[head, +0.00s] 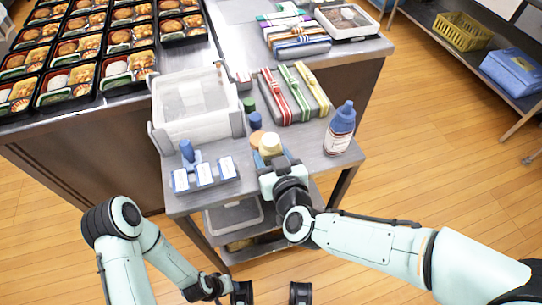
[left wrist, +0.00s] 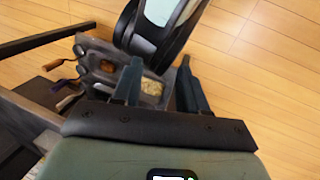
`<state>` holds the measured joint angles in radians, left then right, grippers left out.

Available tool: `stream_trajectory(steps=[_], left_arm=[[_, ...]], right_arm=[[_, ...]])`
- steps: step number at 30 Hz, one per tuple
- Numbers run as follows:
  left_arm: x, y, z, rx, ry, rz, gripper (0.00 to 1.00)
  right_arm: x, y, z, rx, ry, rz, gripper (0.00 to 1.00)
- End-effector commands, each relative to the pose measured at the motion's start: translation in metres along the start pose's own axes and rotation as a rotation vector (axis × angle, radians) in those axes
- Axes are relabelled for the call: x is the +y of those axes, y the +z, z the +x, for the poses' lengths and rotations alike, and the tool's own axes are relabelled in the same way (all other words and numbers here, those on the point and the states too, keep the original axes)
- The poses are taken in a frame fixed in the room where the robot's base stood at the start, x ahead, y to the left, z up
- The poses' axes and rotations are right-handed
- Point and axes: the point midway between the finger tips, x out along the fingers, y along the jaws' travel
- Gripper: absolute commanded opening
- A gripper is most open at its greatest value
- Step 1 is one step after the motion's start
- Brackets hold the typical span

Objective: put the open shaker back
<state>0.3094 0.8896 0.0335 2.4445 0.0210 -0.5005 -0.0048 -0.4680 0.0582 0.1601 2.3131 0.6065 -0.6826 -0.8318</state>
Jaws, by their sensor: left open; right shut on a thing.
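My right gripper (head: 274,164) is shut on a shaker with a cream top (head: 270,144), at the front of the steel table (head: 300,158). Just behind it stand small shakers in a row: one with a tan top (head: 256,138), one with a blue top (head: 255,119) and one with a green top (head: 249,104). I cannot tell whether the held shaker touches the table; the gripper hides its lower part. My left gripper (head: 271,293) is open and empty, low in front of the table; its fingers also show in the left wrist view (left wrist: 160,85).
A white bin (head: 197,130) stands left of the shakers, with a blue-handled stamp (head: 187,152) and white-labelled blocks (head: 204,174) before it. A blue-capped bottle (head: 340,130) stands right. Wrapped boxes (head: 292,93) lie behind. Bento trays (head: 90,73) fill the left counter.

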Motion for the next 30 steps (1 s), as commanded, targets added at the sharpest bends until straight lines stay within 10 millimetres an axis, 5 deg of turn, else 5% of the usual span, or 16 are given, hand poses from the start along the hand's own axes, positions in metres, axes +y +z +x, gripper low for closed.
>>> stream_trajectory(steps=[7, 10, 22, 30], left_arm=[[0.000, -0.002, 0.001, 0.005, 0.000, 0.000, 0.43], [0.000, -0.002, 0.001, 0.006, 0.000, 0.000, 0.43], [0.001, 0.002, -0.003, -0.006, 0.001, 0.001, 0.43], [0.007, 0.022, -0.018, -0.062, 0.004, 0.006, 0.43]], right_arm=[[0.000, 0.001, 0.001, 0.001, 0.000, 0.000, 0.48], [0.000, 0.001, 0.000, 0.001, 0.000, 0.000, 0.80], [0.000, -0.003, -0.004, 0.002, 0.000, 0.001, 0.80], [0.000, -0.006, -0.057, 0.005, 0.000, -0.001, 0.80]])
